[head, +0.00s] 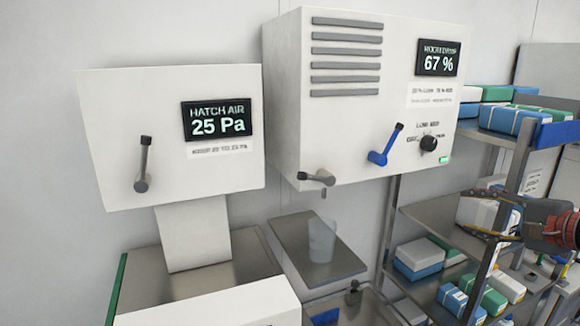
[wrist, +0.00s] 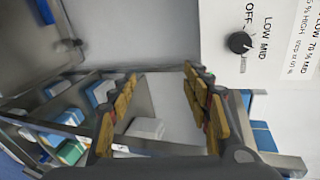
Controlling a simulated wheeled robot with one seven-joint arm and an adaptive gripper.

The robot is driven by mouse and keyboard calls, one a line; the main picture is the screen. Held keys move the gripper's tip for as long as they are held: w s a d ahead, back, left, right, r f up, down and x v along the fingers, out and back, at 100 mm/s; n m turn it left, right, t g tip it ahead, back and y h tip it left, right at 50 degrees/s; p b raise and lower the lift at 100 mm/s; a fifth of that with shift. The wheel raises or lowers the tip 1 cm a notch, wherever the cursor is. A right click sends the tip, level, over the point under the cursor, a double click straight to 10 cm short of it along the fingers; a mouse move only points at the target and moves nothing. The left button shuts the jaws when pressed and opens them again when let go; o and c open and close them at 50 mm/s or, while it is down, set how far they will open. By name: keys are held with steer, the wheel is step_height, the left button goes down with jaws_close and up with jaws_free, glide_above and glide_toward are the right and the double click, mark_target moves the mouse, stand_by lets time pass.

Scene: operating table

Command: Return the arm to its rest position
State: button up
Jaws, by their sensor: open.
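My gripper (head: 472,213) is at the right edge of the head view, in front of the metal shelf rack (head: 432,212). Its two fingers are spread apart, with nothing held between them. In the wrist view the fingers with yellow pads (wrist: 158,80) stand apart, with the rack behind them. The right-hand wall cabinet (head: 345,125) is up and to the left of my gripper in the head view. Its black dial (head: 428,144) also shows in the wrist view (wrist: 240,42), apart from the fingers. The arm beyond the gripper is mostly out of view.
Boxes (head: 495,115) in green, white and blue fill the rack's shelves close to my gripper. A left cabinet (head: 170,135) reads 25 Pa; the right one reads 67 %. A clear beaker (head: 321,240) stands on a metal shelf (head: 290,250) below the right cabinet.

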steer(key=s+a+f+n+g+h+b, duration=0.1)
steer(key=s+a+f+n+g, duration=0.25)
steer(key=s+a+f, duration=0.4)
steer(key=s+a+f+n+g+h, duration=0.25)
steer(key=s+a+f+g, duration=0.2)
steer(key=s+f, duration=0.6)
steer(key=s+a+f+n+b, duration=0.1)
steer(key=s+a+f+n, duration=0.2)
steer(key=a+n, duration=0.2)
steer(key=s+a+f+n, duration=0.4)
steer(key=a, duration=0.3)
steer(key=shift+s+n+h+b, duration=0.25)
steer(key=shift+n+h+b, duration=0.15)
steer(key=shift+h, duration=0.05)
